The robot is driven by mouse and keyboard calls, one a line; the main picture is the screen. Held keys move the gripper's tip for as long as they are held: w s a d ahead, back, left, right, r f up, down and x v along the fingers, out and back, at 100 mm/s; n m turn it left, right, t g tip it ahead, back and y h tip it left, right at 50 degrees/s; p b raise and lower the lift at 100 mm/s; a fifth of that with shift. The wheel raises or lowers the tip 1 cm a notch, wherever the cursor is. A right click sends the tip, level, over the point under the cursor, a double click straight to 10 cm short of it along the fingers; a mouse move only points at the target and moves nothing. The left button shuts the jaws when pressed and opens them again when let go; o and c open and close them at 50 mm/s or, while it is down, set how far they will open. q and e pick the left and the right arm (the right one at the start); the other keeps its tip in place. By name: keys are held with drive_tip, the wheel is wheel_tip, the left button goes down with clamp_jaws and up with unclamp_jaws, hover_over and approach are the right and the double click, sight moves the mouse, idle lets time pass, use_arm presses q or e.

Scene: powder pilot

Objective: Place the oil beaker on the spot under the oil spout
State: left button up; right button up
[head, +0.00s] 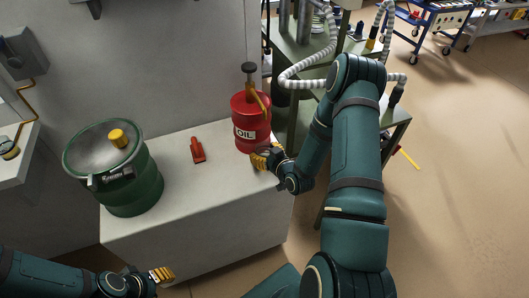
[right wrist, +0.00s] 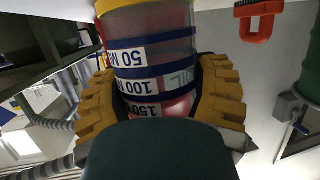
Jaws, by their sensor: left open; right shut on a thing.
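The red oil can (head: 250,130) with its pump and golden spout (head: 257,98) stands at the right end of the bench. My right gripper (head: 264,158) is at the bench's right edge, just in front of the can. In the right wrist view its yellow fingers (right wrist: 160,105) are shut around the clear oil beaker (right wrist: 150,57), which has blue bands and volume labels. The beaker's far end and the spot under the spout are hidden. In the head view the beaker is not clearly seen. My left gripper (head: 163,274) is open and empty in front of the bench.
A green drum with a metal funnel top (head: 137,186) stands at the left of the pale bench (head: 190,228). A green shelf rack (head: 297,50) with ribbed hoses is close behind my right arm.

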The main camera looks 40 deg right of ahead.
drive_tip(key=shift+f+b, duration=0.3)
drive_tip(key=o, duration=1.3)
drive_tip(key=shift+c, duration=0.5)
drive_tip(key=shift+c, duration=0.2)
drive_tip(key=v, duration=1.4)
